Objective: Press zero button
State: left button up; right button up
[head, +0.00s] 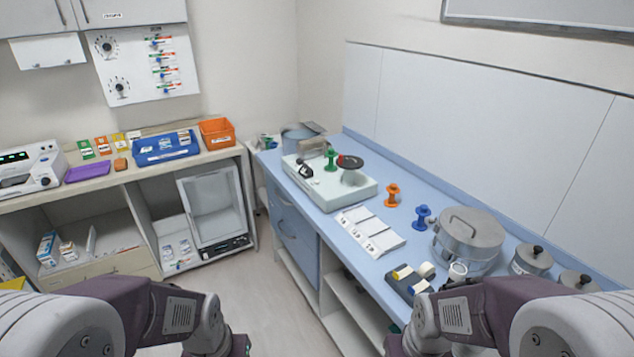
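No button marked zero can be made out in the head view. A white device with a dark lit display (14,157) stands at the far left on the beige counter; its small front controls are too small to read. A flat white apparatus (335,190) with a black knob, a green spool and a dark round plate on it sits on the blue counter; no zero label is legible there. Both my arms reach in from the bottom corners, far from both devices.
The blue counter (400,262) also holds white cards (369,233), orange (392,195) and blue (422,217) spools, a lidded metal pot (469,238) and a dark tray with rolls. Blue (165,150) and orange (217,133) bins stand on the beige counter. Open floor (262,300) lies between.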

pick_arm(q)
jog(key=shift+s, duration=0.15)
jog(key=c, duration=0.5)
jog(key=shift+w, duration=0.25)
grip_shut()
dwell(0.6)
